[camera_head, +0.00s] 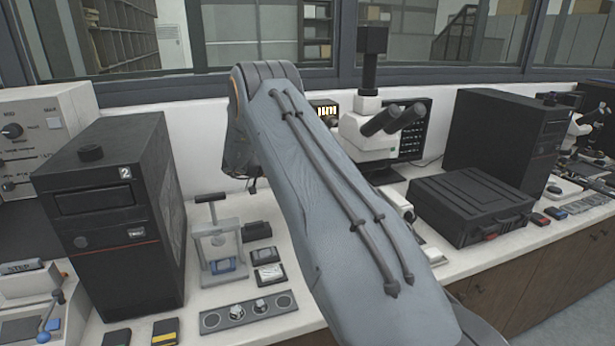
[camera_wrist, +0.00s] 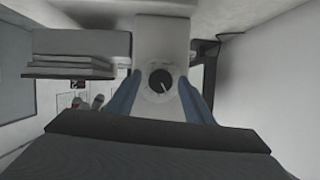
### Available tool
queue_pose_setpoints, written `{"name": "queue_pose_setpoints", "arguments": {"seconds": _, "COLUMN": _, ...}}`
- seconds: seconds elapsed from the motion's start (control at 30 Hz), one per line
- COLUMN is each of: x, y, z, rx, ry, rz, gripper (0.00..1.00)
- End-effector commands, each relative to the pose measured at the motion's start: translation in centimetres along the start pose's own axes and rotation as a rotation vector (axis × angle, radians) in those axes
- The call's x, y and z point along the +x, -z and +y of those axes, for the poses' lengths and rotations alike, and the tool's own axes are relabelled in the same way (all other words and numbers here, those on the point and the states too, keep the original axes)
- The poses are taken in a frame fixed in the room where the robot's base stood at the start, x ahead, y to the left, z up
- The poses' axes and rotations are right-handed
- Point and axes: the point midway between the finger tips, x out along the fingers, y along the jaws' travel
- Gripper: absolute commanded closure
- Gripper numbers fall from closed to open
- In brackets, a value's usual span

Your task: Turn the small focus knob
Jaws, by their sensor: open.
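The small focus knob (camera_wrist: 160,79) is a dark round knob with a pale pointer line, set on a larger pale disc on the microscope's white body (camera_wrist: 160,38). It shows near the middle of the wrist view. My gripper (camera_wrist: 158,84) is open, with one blue finger on each side of the knob and a visible gap on both sides. I cannot tell how deep the fingertips reach. The microscope (camera_head: 366,135) with its dark eyepieces stands at the back of the bench in the head view. My arm hides the knob and my gripper there.
A black case (camera_head: 470,205) stands right of the microscope. A black tower unit (camera_head: 115,225) stands on the left. A small hand press (camera_head: 217,240) and a grey panel with knobs (camera_head: 247,312) sit on the bench left of my arm. A dark screen (camera_head: 413,135) is behind the microscope.

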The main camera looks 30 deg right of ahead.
Motion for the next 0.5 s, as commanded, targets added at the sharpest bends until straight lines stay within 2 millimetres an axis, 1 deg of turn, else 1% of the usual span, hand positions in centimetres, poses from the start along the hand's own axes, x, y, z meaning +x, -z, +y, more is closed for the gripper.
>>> {"name": "queue_pose_setpoints", "arguments": {"seconds": 0.07, "x": -0.03, "y": -0.03, "z": -0.01, "rx": 0.0, "ry": 0.0, "rz": 0.0, "gripper": 0.54}}
{"name": "queue_pose_setpoints", "arguments": {"seconds": 0.2, "x": -0.07, "y": -0.03, "z": -0.01, "rx": 0.0, "ry": 0.001, "rz": 0.0, "gripper": 0.78}}
{"name": "queue_pose_setpoints", "arguments": {"seconds": 0.3, "x": -0.09, "y": -0.04, "z": -0.02, "rx": 0.0, "ry": 0.001, "rz": 0.0, "gripper": 0.94}}
{"name": "queue_pose_setpoints", "arguments": {"seconds": 0.5, "x": -0.1, "y": -0.09, "z": -0.07, "rx": -0.01, "ry": -0.003, "rz": 0.0, "gripper": 0.94}}
